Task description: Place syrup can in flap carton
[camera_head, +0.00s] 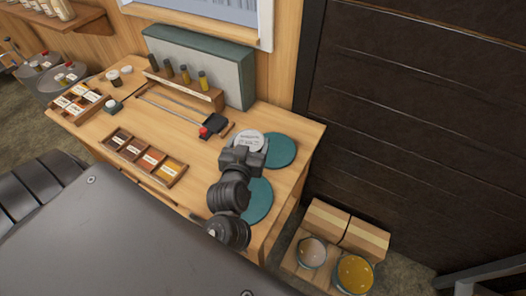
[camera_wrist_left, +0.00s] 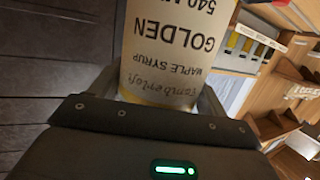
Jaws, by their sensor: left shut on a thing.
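The syrup can (camera_head: 249,140) shows its round white top at the right part of the wooden table. In the left wrist view the can (camera_wrist_left: 175,45) fills the space between the fingers; its cream label reads "GOLDEN MAPLE SYRUP" upside down. My left gripper (camera_head: 242,158) is shut on the can. Whether the can touches the table is unclear. No carton with open flaps is plain to see; two tan boxes (camera_head: 325,218) (camera_head: 366,237) stand low at the right, and I cannot tell if either is the flap carton. My right gripper is out of view.
Teal round mats (camera_head: 281,151) (camera_head: 259,203) lie beside and under my arm. A dark wall rises behind.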

